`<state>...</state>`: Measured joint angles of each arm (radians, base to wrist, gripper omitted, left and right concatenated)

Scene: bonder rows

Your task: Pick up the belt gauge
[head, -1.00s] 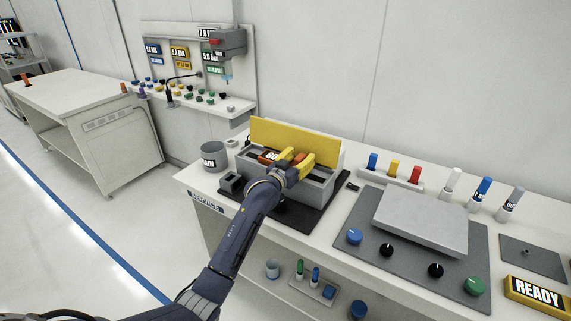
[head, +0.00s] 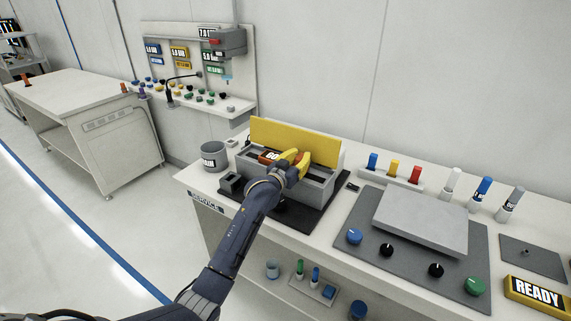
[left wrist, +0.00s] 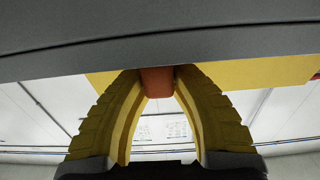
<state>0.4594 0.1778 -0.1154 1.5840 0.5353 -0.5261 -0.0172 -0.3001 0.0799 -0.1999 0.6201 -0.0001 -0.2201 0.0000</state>
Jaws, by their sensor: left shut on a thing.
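My left gripper (head: 299,160) is over the grey open box (head: 318,192) with the raised yellow lid (head: 292,138). Its yellow fingers are shut on an orange-red piece, seen between the fingertips in the left wrist view (left wrist: 157,82). This piece looks like the belt gauge; most of it is hidden by the fingers and the grey edge. In the head view an orange part (head: 267,158) shows inside the box, left of the fingers, beside a dark label. I cannot tell if it is the same piece. My right gripper is not in view.
A grey bin (head: 213,155) stands left of the box. To the right are a rack with blue, yellow and red pieces (head: 393,172), a grey panel with knobs and a raised plate (head: 420,220), and a READY sign (head: 537,293). The wall is close behind.

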